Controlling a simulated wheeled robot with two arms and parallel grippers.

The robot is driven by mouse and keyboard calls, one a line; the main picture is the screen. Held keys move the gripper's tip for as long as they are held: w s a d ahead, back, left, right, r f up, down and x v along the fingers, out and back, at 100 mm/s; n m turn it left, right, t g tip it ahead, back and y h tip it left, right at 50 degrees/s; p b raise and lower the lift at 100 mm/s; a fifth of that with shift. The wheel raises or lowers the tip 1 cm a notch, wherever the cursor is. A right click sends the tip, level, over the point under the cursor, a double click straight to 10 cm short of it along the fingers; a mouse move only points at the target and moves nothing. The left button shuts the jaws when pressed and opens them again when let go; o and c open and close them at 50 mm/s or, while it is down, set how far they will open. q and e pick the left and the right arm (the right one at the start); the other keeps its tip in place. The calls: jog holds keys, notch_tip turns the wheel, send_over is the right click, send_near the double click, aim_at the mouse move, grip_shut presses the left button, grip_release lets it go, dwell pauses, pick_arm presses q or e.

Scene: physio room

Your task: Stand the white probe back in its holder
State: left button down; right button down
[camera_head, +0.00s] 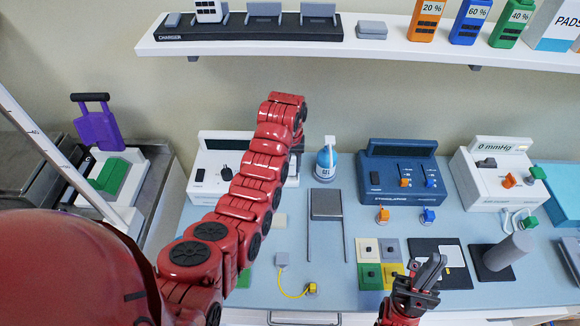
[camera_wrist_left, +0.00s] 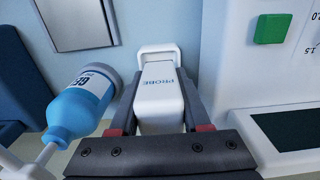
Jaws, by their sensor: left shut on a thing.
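The white probe (camera_wrist_left: 160,92), marked PROBE, is between the two fingers of my left gripper (camera_wrist_left: 160,125) in the left wrist view, and the gripper is shut on it. A white squared loop (camera_wrist_left: 158,50) shows at its far end; I cannot tell whether this is part of the probe or its holder. In the head view my left arm hides the probe and my left gripper. My right gripper (camera_head: 427,272) is low in the head view, over the table beside the coloured pads; its finger gap is unclear.
A blue gel bottle (camera_head: 327,162) stands close by; it also shows in the left wrist view (camera_wrist_left: 80,105). The white device (camera_head: 212,160) is partly behind my left arm. A blue stimulator (camera_head: 385,170) and another white device (camera_head: 490,175) stand to the right. A shelf (camera_head: 400,52) spans above.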

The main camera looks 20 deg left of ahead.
pick_arm(q)
jog(key=shift+r, duration=1.05)
jog(key=shift+r+p, duration=1.05)
jog(key=shift+p, duration=0.2)
jog(key=shift+f, duration=0.1)
